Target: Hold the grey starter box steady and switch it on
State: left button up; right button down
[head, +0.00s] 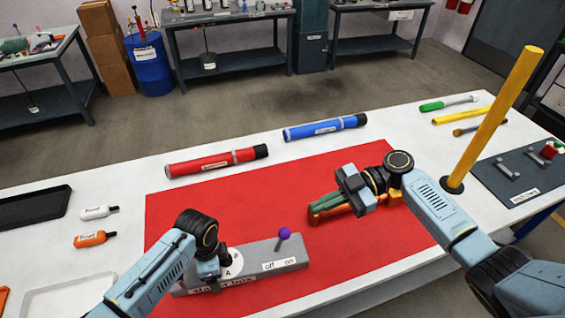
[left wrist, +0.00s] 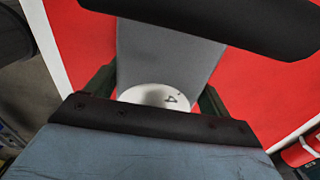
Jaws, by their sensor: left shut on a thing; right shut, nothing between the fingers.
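The grey starter box (head: 262,249) lies on the red mat (head: 190,203), with a label reading "off" and "on" on its right part. A short lever with a purple ball (head: 285,233) stands above that label; I cannot tell which side it is set to. My left gripper (head: 212,284) is shut on the box's left part. In the left wrist view, its fingers (left wrist: 158,98) flank the grey body and a white disc (left wrist: 160,96). My right gripper (head: 322,207) is shut and empty over the mat, right of the lever and apart from it.
A red tube (head: 215,161) and a blue tube (head: 322,128) lie behind the mat. A tall yellow post (head: 500,105) rises at the right, near my right arm. A dark tray (head: 35,205) and two small bottles (head: 97,212) are at the left. The mat between box and right gripper is clear.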

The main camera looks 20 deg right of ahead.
jog(key=w+a+r+m+g+h, duration=0.1)
jog(key=w+a+r+m+h, duration=0.25)
jog(key=m+h, duration=0.2)
jog(key=m, duration=0.3)
send_over(280, 241)
jog(key=w+d, duration=0.2)
notch_tip(280, 241, down, 9)
jog(key=shift+w+a+h, duration=0.15)
jog(key=shift+a+h, duration=0.05)
jog(key=shift+h, duration=0.15)
